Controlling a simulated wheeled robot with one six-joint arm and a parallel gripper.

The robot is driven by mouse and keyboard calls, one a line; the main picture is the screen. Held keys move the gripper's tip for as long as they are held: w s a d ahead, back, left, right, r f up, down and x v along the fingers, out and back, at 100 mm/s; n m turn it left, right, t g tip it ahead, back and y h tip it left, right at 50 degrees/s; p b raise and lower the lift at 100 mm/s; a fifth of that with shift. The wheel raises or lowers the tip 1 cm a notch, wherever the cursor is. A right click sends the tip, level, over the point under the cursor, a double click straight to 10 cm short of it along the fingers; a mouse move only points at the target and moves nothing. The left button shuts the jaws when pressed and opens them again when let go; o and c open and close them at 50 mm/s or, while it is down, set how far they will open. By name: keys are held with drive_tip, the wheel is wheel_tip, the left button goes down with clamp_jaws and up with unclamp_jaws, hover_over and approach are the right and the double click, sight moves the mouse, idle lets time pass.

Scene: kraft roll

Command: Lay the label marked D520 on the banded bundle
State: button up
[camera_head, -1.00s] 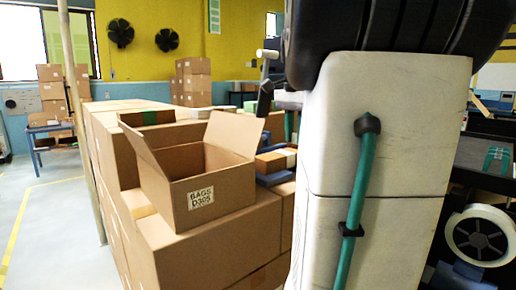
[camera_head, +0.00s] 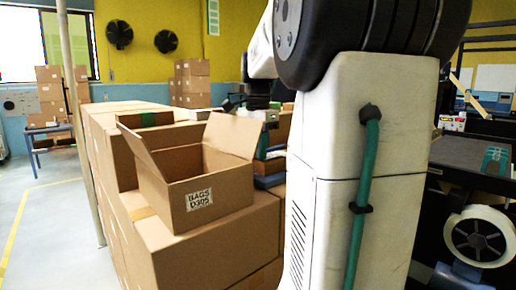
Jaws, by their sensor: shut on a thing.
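My gripper (camera_head: 236,102) is small and dark in the head view, above the stacked cartons and behind the open box. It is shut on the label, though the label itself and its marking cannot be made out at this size. Brown packs with pale parts (camera_head: 268,166) lie on something blue between the open box and my arm, below and to the right of the gripper. I cannot tell whether one of them is the banded bundle. My large white arm link hides what is right of them.
An open carton marked BAGS D305 (camera_head: 200,197) stands on large cartons (camera_head: 215,245) with its flaps up. A pole (camera_head: 83,130) stands at left, with clear floor (camera_head: 40,225) beyond it.

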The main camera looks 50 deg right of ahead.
drive_tip(key=shift+f, duration=0.15)
drive_tip(key=o, duration=1)
drive_tip(key=shift+c, duration=0.2)
wheel_tip(320, 180, up, 12)
drive_tip(key=shift+r, duration=0.2)
